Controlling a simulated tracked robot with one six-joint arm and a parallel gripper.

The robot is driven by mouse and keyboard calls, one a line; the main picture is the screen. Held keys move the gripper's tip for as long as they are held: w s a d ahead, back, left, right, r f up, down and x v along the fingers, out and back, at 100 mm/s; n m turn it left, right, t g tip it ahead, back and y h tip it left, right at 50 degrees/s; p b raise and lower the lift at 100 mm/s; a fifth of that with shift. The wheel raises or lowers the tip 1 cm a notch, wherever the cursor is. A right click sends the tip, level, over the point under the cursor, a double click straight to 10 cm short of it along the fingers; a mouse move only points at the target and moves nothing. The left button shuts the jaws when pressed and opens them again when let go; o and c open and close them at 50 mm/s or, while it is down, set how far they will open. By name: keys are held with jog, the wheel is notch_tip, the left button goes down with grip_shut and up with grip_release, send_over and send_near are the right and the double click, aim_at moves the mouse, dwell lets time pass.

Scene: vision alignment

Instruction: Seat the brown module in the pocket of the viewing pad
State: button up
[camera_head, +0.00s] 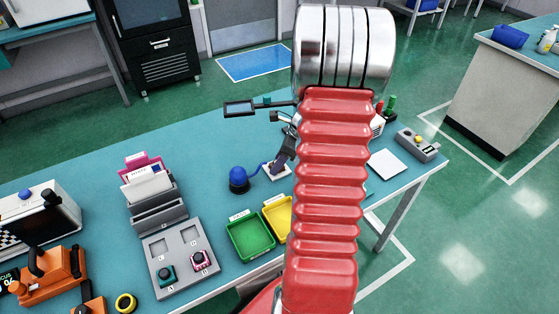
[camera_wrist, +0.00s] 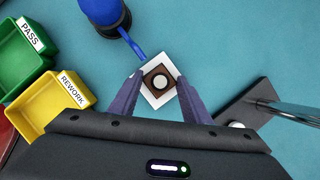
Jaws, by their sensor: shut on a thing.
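The brown module (camera_wrist: 159,79), square with a pale round centre, is between the two fingertips of my gripper (camera_wrist: 160,82) in the wrist view. My gripper is shut on it. The white viewing pad (camera_wrist: 155,101) lies directly below and around the module as a tilted square. The pocket is hidden under the module, and I cannot tell whether the module is in it or just above it. In the head view, my gripper (camera_head: 281,163) points down at the pad (camera_head: 282,174), and my red arm covers much of the bench.
A blue dome device (camera_wrist: 103,12) with a blue arm reaches close to the pad. The green PASS bin (camera_wrist: 18,62) and yellow REWORK bin (camera_wrist: 62,98) are left. A dark stand with a metal rod (camera_wrist: 295,110) is right. A grey tray (camera_head: 180,262) holds two other modules.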

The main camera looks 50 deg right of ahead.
jog(key=o, duration=1)
jog(key=shift+o, duration=0.2)
jog(key=v, duration=1.2)
